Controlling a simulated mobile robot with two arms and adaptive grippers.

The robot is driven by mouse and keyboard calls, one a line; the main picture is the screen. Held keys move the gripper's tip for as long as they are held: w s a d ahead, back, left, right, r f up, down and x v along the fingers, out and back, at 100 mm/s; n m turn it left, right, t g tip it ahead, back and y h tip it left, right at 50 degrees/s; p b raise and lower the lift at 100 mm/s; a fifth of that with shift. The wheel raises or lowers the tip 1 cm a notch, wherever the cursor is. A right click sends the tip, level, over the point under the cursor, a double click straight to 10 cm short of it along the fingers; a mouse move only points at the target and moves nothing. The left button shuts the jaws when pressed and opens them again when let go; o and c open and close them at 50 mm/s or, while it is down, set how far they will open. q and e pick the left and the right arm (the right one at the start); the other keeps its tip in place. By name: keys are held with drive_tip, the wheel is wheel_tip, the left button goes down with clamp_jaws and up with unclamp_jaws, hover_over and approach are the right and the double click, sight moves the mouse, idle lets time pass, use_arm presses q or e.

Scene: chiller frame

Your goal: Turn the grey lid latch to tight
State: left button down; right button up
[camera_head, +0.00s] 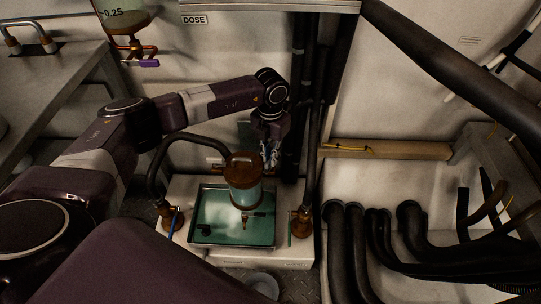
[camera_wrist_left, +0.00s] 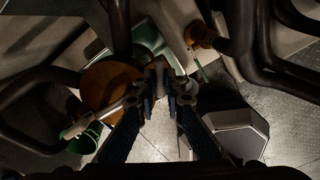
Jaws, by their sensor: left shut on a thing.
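A canister (camera_head: 245,190) with a brown lid (camera_head: 241,158) stands over a tray of teal liquid (camera_head: 212,216) in the head view. My left gripper (camera_head: 270,158) points down just right of the lid. In the left wrist view the round brown lid (camera_wrist_left: 104,86) lies left of the fingertips. A grey bar, seemingly the lid latch (camera_wrist_left: 112,112), runs across the lid's near side toward the fingers. My left gripper (camera_wrist_left: 168,78) is closed on a small grey part at the lid's edge; the fingers hide much of it. The latch's tight marking cannot be made out. My right gripper is not in view.
Dark hoses stand close to the canister, one looping behind on the left (camera_head: 160,165) and one upright on the right (camera_head: 312,150). Brown fittings (camera_head: 302,220) flank the tray. More thick black pipes (camera_head: 350,240) fill the right side.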

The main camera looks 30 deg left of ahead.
use_arm(q)
drive_tip(key=m, duration=0.5)
drive_tip(key=shift+m, duration=0.3)
drive_tip(key=m, duration=0.6)
drive_tip(key=shift+b, duration=0.35)
drive_tip(key=c, duration=2)
unclamp_jaws()
wheel_tip(320, 180, up, 12)
drive_tip(key=shift+r, duration=0.1)
